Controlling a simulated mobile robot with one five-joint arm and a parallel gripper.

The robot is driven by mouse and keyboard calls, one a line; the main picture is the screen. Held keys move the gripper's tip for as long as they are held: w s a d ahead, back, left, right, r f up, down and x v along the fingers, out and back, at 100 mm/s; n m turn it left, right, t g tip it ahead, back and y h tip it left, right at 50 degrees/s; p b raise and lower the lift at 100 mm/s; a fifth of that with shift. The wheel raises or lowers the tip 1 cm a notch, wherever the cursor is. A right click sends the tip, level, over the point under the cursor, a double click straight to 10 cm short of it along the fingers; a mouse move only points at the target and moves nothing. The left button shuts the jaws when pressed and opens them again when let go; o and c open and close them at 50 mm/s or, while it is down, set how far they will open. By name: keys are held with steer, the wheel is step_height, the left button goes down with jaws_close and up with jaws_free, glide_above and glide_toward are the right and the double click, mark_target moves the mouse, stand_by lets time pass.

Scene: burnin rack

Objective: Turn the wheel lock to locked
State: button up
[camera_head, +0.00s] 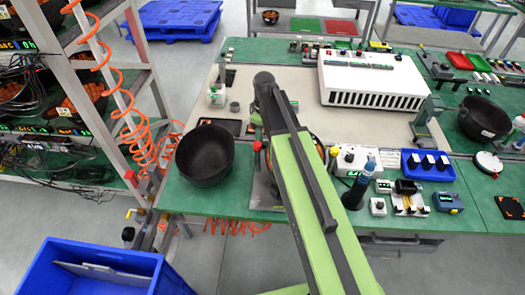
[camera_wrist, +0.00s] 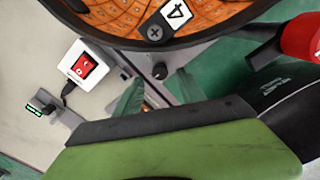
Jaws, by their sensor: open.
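A round orange wheel (camera_wrist: 125,14) with a dark rim and a tag reading 4 fills the top of the wrist view. In the head view only a sliver of it shows behind my arm. A small black knob (camera_wrist: 160,71) on a grey bracket sits just below the rim; it looks like the wheel lock, but its setting cannot be read. My gripper (camera_wrist: 158,91) is open, with two greenish fingers apart just below the knob. No contact with the knob can be made out. My arm hides the gripper in the head view.
A white box with a red switch (camera_wrist: 82,66) stands left of the knob in the wrist view, and a red-capped part (camera_wrist: 302,37) at right. In the head view a black bowl (camera_head: 204,155) lies left of my arm, and a dark bottle (camera_head: 360,186) at right.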

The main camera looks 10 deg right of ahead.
mark_target(264, 143)
step_height(264, 143, down, 4)
steer(key=shift+r+b, duration=0.25)
steer(key=shift+b, duration=0.7)
steer(key=shift+r, duration=0.1)
jaws_close()
